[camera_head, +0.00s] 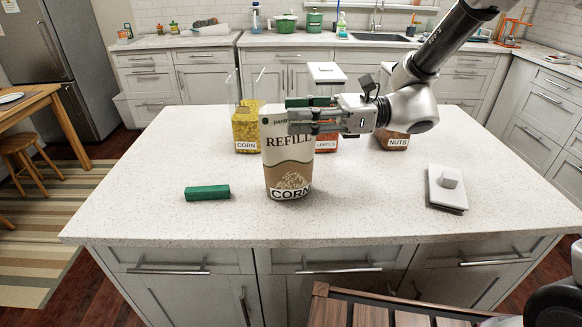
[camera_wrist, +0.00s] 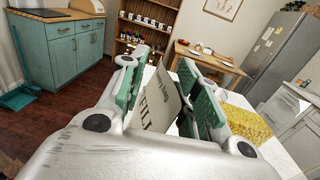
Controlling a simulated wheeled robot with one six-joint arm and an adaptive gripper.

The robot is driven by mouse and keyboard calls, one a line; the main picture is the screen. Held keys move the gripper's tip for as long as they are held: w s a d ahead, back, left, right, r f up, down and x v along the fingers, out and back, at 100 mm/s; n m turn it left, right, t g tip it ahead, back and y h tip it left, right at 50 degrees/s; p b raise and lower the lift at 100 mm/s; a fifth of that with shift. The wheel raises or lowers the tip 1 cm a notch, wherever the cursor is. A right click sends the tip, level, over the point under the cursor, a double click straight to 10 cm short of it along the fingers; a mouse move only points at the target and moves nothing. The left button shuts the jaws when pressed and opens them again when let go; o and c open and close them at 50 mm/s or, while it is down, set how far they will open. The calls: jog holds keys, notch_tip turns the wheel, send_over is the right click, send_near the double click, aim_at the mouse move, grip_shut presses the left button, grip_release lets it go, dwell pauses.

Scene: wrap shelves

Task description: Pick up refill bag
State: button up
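The refill bag (camera_head: 287,170), brown and cream with "REFILL" and "CORN" on it, stands upright on the white speckled island top. My gripper (camera_head: 312,115) is at the bag's top right in the head view, with one finger in front of the bag and the other behind it. In the wrist view the bag (camera_wrist: 166,100) shows between the green-padded fingers of my gripper (camera_wrist: 168,65). The fingers are spread, with a gap visible beside the bag. The gripper hides part of the bag's top.
Behind the bag stand containers labelled corn (camera_head: 246,134), lentils (camera_head: 326,144) and nuts (camera_head: 394,142). A green block-like clip (camera_head: 207,192) lies left of the bag. A white lid (camera_head: 447,186) lies at the right. The island front between clip and lid is mostly clear.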

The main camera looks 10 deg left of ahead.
jog(key=shift+x, duration=1)
jog(key=shift+c, duration=0.5)
grip_shut()
